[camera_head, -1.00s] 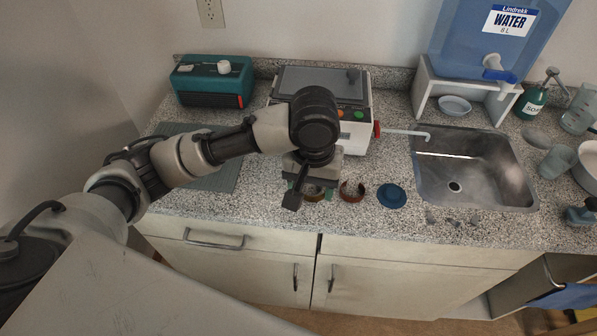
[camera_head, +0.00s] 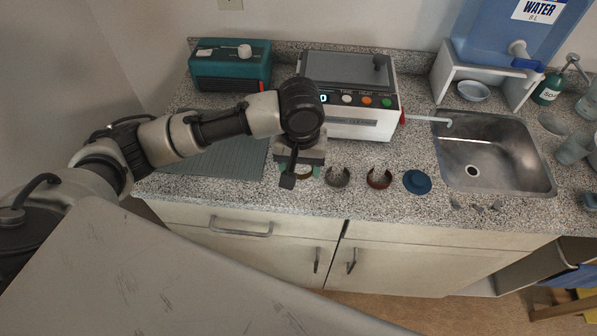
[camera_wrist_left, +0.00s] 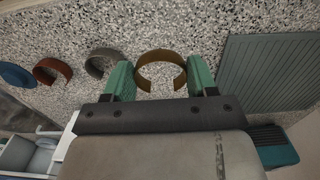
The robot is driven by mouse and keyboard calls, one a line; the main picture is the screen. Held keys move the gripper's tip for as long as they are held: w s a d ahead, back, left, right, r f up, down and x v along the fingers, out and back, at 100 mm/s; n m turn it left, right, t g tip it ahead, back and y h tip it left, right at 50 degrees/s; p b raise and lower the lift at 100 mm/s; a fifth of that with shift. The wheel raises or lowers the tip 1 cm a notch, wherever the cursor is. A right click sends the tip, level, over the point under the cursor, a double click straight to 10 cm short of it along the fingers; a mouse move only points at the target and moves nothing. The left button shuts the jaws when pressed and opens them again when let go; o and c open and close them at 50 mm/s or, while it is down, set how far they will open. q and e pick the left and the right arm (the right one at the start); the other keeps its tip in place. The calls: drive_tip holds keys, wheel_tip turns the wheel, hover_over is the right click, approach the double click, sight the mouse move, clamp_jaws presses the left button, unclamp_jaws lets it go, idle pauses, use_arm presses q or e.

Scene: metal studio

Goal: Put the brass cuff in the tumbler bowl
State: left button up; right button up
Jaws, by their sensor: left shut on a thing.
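My left gripper (camera_head: 303,172) is low over the counter, in front of the white machine. In the left wrist view, its two green fingers (camera_wrist_left: 160,80) are on either side of the brass cuff (camera_wrist_left: 160,60), an open ring, and it is shut on it. In the head view the cuff (camera_head: 318,172) is mostly hidden behind the gripper. I cannot tell if it touches the counter. I cannot clearly make out which thing is the tumbler bowl. My right gripper is not in view.
A grey cuff (camera_head: 337,177), a reddish-brown cuff (camera_head: 379,178) and a blue round piece (camera_head: 417,182) lie in a row to the right. Behind stand a white machine (camera_head: 360,120) and a teal box (camera_head: 230,66). A ribbed mat (camera_head: 215,160) lies left; a sink (camera_head: 495,165) is right.

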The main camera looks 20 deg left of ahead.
sight(299, 183)
use_arm(q)
drive_tip(key=shift+a+f, duration=0.2)
wheel_tip(299, 183, down, 3)
drive_tip(key=shift+f, duration=0.4)
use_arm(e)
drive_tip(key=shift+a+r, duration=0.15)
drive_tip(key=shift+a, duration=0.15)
use_arm(q)
drive_tip(key=shift+f+p, duration=0.15)
drive_tip(key=shift+p, duration=0.15)
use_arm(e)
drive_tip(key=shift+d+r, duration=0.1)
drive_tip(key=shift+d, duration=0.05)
use_arm(q)
drive_tip(key=o, duration=1)
